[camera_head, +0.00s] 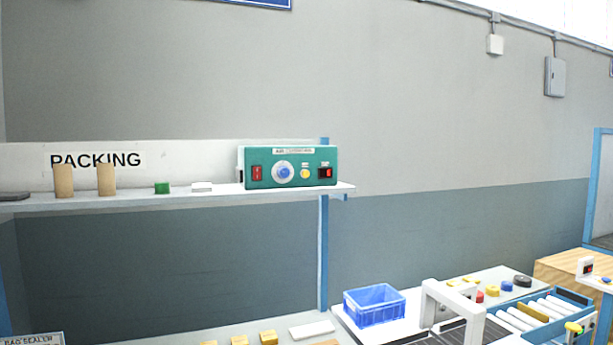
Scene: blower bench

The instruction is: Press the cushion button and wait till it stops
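A teal control box (291,167) with a label strip on top, seeming to read "AIR CUSHION", stands at the right end of the upper shelf. Its front carries a red rocker switch (257,173), a large round blue button in a white ring (284,173), a small yellow button (305,173) and a black-and-red switch (325,173). Which one is the cushion button is not readable. Neither of my grippers is in view, and nothing touches the box.
Below stand a blue crate (374,305), a white arch (456,296) and rollers. Space before the box looks clear.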

